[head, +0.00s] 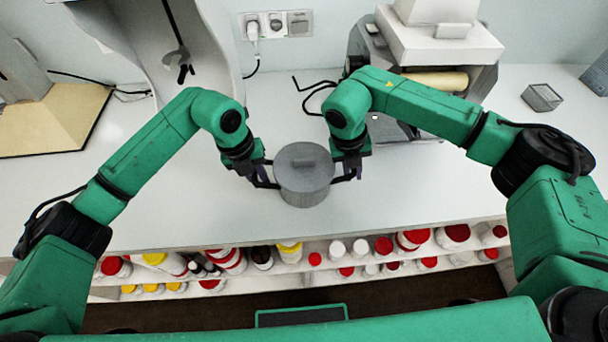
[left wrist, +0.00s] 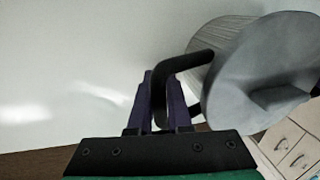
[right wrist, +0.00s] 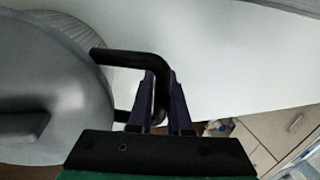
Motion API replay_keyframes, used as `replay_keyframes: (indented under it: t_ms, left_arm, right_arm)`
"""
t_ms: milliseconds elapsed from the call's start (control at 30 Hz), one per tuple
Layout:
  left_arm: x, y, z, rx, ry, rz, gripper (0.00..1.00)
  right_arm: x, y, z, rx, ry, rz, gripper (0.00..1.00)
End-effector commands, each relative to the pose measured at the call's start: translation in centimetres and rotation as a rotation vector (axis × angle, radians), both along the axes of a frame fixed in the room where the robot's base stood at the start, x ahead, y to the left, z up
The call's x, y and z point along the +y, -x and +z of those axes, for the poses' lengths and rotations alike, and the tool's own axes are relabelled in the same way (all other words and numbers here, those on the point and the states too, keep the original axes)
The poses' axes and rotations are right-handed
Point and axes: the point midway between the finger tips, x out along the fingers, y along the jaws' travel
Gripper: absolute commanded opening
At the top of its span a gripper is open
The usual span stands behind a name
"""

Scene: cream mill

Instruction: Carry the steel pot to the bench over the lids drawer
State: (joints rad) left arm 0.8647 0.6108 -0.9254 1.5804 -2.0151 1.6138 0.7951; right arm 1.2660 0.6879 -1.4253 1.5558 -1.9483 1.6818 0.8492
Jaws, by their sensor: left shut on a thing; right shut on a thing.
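The steel pot (head: 304,178) is a grey cylinder with a lid on and a black handle on each side. It is over the white bench (head: 430,190) near its front edge; I cannot tell whether it touches the top. My left gripper (head: 262,177) is shut on the pot's left handle, which shows as a black loop in the left wrist view (left wrist: 180,62). My right gripper (head: 347,172) is shut on the right handle, a black loop in the right wrist view (right wrist: 125,60). The pot looks upright. Drawer fronts (left wrist: 288,145) show below in the left wrist view.
Shelves under the bench hold several red, white and yellow containers (head: 225,260). A machine (head: 430,45) stands behind my right arm, with a black cable beside it. A wooden board (head: 50,120) lies at left and a small grey box (head: 542,97) at right. The bench right of the pot is clear.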

Motion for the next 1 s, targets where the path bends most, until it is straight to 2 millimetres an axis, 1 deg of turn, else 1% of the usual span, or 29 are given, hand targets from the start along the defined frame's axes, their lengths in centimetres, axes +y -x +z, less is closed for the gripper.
replay_keyframes:
  t_ms: [800, 933, 1000]
  left_arm:
    - [0.0, 0.0, 0.0, -0.001, 0.0, 0.001, 0.0]
    - [0.0, -0.1, 0.4, -0.002, 0.001, 0.0, 0.0]
    - [0.0, -0.1, 1.1, -0.002, 0.001, 0.0, 0.0]
  right_arm:
    - [0.0, 0.0, 0.0, 0.0, 0.001, -0.001, 0.0]
    - [0.0, -0.1, 0.4, -0.001, 0.0, -0.001, 0.0]
    - [0.0, 0.0, 1.0, -0.001, 0.0, -0.001, 0.0]
